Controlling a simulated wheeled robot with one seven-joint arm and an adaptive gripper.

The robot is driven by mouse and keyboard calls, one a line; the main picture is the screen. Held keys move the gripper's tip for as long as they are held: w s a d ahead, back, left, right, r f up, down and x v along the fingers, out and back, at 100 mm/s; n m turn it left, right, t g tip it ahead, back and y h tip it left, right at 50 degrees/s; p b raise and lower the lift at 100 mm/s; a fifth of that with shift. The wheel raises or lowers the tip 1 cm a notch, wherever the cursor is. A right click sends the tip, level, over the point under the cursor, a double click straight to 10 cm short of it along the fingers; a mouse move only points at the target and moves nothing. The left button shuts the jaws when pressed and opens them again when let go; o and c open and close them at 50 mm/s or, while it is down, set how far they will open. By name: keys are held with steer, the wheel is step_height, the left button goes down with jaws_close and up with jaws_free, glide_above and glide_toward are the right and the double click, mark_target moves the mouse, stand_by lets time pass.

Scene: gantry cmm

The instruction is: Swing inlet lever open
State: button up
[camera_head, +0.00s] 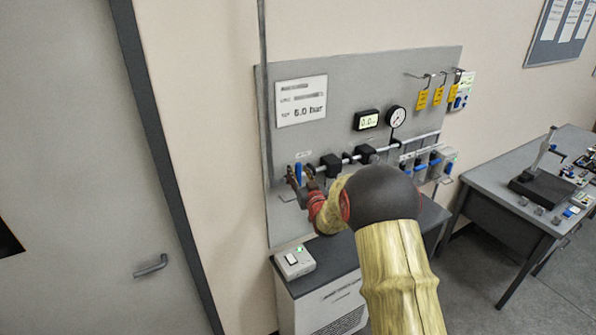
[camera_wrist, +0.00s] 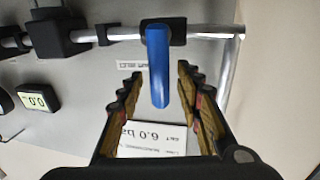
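The inlet lever is a blue handle (camera_head: 298,170) at the left end of the silver pipe on the grey wall panel. In the wrist view the blue lever (camera_wrist: 157,68) stands across the pipe, at about a right angle to it. My gripper (camera_head: 303,178) is at the lever. In the wrist view my gripper (camera_wrist: 158,85) has its two fingers spread, one on each side of the lever. Gaps show on both sides, so the fingers appear not to touch it. The lever's pivot is partly hidden by a dark fitting.
The panel (camera_head: 350,95) carries a "6.0 bar" sign (camera_head: 302,101), a digital display (camera_head: 367,120), a round gauge (camera_head: 396,117) and yellow tags (camera_head: 438,96). Black fittings sit along the pipe (camera_wrist: 215,31). A cabinet (camera_head: 330,297) with a small switch box (camera_head: 294,262) stands below. A table (camera_head: 490,190) is right.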

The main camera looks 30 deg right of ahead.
steer(key=shift+w+d, duration=0.1)
steer(key=shift+w, duration=0.35)
steer(key=c, duration=0.3)
jaws_close()
stand_by(0.4)
